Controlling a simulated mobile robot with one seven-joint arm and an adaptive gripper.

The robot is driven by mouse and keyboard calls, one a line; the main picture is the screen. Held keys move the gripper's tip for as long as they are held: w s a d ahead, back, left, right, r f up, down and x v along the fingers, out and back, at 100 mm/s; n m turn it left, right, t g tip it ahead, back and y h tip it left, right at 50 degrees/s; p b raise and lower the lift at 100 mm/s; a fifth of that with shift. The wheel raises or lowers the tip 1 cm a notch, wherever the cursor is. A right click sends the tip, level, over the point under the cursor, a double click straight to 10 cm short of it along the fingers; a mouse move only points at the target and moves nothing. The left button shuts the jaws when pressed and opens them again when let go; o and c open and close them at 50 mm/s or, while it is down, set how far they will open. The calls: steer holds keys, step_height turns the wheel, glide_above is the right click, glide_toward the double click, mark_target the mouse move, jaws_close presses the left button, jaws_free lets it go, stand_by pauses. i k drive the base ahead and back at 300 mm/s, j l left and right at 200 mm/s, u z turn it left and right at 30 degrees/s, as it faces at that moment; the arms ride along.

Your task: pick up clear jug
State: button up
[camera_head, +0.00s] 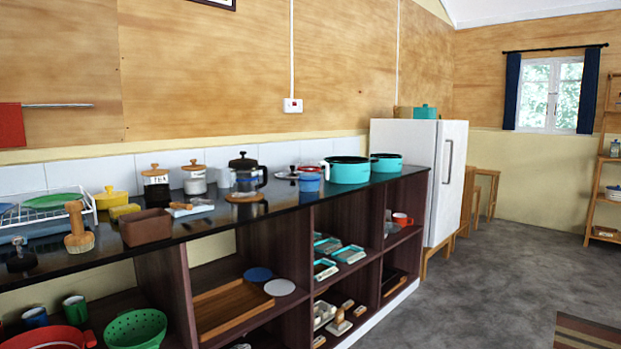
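A clear glass jug (246,180) with a black lid and a black handle on its right stands upright on the dark counter (335,198), against the tiled wall. It appears to rest on a round wooden mat. A small pale, see-through vessel (223,178) stands close to its left; what it is I cannot tell. My gripper is not in view.
Two lidded canisters (156,184) stand left of the jug, and a blue pot (309,181) and teal pots (347,170) stand to its right. A brown box (145,227) sits nearer on the counter. Open shelves (292,325) lie below.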

mark_target(309, 169)
steer(key=i+l+u, duration=0.1)
steer(key=i+l, duration=0.2)
steer(key=i+l+u, duration=0.15)
steer(key=i+l, duration=0.25)
steer(key=i+l+u, duration=0.1)
steer(key=i+l, duration=0.25)
steer(key=i+l+u, duration=0.1)
steer(key=i+l, duration=0.2)
steer(key=l, duration=0.15)
steer(key=i+l+u, duration=0.1)
steer(key=i+l, duration=0.25)
steer(key=i+l+u, duration=0.15)
steer(key=l, duration=0.4)
steer(key=i+l+u, duration=0.1)
steer(key=i+l, duration=0.25)
steer(key=l, duration=0.15)
steer(key=i+l+u, duration=0.1)
steer(key=i+l, duration=0.15)
steer(key=l, duration=0.25)
